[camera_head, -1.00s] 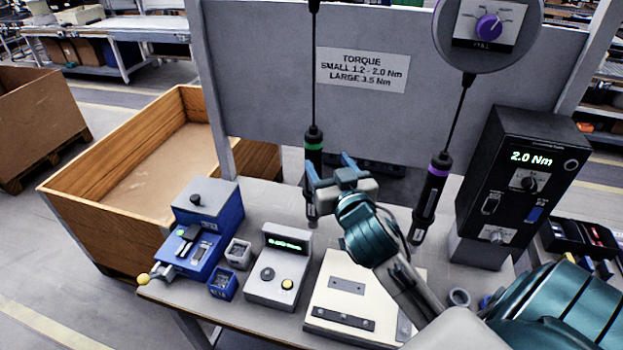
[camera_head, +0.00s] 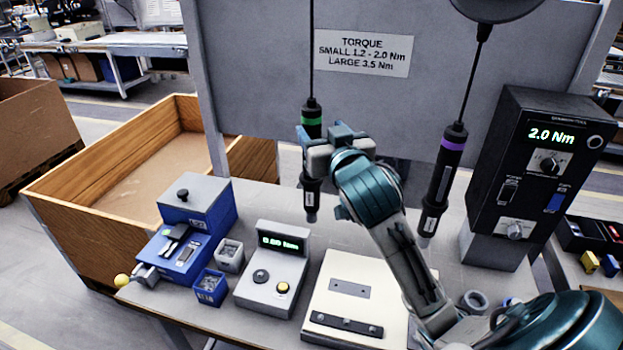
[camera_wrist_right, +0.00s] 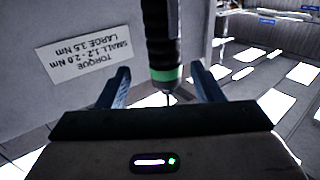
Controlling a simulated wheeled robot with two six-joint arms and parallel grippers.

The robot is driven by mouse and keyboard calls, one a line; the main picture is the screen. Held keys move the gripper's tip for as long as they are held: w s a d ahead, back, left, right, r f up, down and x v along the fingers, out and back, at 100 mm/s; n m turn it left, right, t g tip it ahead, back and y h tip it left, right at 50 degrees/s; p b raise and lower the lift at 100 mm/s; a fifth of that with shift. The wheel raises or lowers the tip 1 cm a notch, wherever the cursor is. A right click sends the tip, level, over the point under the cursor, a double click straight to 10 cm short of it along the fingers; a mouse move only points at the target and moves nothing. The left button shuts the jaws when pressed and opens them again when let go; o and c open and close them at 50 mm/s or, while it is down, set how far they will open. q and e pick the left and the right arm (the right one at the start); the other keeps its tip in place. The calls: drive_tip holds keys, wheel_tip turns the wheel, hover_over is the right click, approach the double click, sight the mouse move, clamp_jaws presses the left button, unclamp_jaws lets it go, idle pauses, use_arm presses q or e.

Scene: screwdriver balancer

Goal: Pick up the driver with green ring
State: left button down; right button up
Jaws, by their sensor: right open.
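The driver with the green ring (camera_head: 312,112) hangs upright on a black cable in front of the grey panel, its lower end (camera_head: 312,200) above the table. My right gripper (camera_head: 318,135) is at the driver's body, just below the green ring, and covers part of it. In the right wrist view, which shows the sign upside down, the driver (camera_wrist_right: 162,40) stands between the two blue fingers of the right gripper (camera_wrist_right: 164,85), with gaps on both sides. The gripper is open. My left gripper is not in view.
A second driver with a purple ring (camera_head: 441,185) hangs to the right. A black torque unit (camera_head: 533,165) stands at the right. Below are a small grey display box (camera_head: 272,270), a cream plate (camera_head: 350,270) and a blue fixture (camera_head: 185,240). A wooden crate (camera_head: 60,185) is at the left.

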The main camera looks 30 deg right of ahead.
sight(315, 125)
drive_tip(key=shift+w+r, duration=0.1)
drive_tip(key=shift+w, duration=0.05)
drive_tip(key=p+x, duration=0.1)
drive_tip(key=x, duration=0.2)
drive_tip(key=p+x, duration=0.1)
drive_tip(key=shift+w+a+r+p, duration=0.1)
drive_tip(key=shift+w+a+p, duration=0.15)
drive_tip(key=shift+w+p, duration=0.1)
drive_tip(key=shift+w+d, duration=0.1)
drive_tip(key=shift+w, duration=0.1)
drive_tip(key=shift+s, duration=0.1)
clamp_jaws()
